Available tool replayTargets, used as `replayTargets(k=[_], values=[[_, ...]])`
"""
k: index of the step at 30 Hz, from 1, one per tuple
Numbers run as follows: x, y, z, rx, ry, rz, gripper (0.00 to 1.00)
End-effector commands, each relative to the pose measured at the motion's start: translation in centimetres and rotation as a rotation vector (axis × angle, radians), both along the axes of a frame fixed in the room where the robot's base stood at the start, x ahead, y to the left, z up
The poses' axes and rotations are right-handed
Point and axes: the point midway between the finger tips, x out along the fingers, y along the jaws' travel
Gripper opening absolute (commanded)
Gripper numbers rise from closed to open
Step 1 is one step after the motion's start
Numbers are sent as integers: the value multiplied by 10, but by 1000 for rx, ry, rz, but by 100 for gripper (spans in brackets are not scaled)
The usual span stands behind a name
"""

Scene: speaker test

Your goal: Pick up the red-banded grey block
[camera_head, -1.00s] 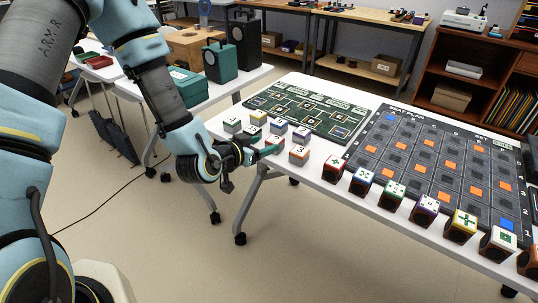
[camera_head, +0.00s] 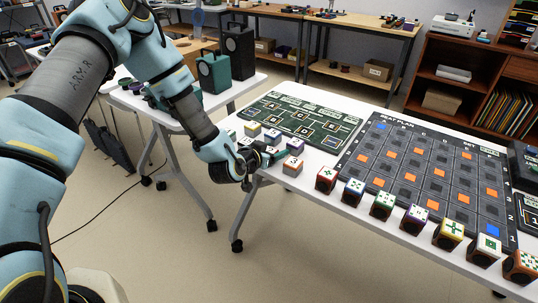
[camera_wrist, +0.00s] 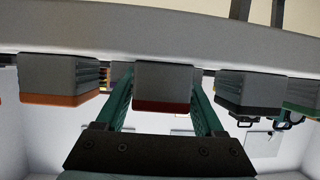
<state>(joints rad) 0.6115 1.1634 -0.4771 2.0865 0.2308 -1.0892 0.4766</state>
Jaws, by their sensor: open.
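The red-banded grey block (camera_wrist: 163,83) is in the middle of the wrist view, with its dark red band along its lower edge in the picture. The teal fingers of my gripper (camera_wrist: 162,100) are open, one on each side of it. I cannot tell whether either finger touches it. In the head view my gripper (camera_head: 268,157) is low among the small blocks at the near left edge of the table. There it hides most of the red-banded block.
An orange-banded grey block (camera_wrist: 62,77) is left of my fingers in the wrist view, and a dark-banded one (camera_wrist: 247,90) is right. In the head view, coloured cubes (camera_head: 382,205) line the white table's front edge. A green board (camera_head: 300,120) and a seat-plan board (camera_head: 425,170) lie behind.

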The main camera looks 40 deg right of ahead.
Motion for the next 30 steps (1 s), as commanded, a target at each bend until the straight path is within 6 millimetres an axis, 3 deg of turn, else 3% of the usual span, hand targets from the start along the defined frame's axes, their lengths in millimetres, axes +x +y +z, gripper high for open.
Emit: replayTargets(k=[2, 20, 30], values=[[0, 0, 0, 0, 0, 0, 68], [0, 0, 0, -1, 0, 0, 0], [0, 0, 3, -2, -1, 0, 0]])
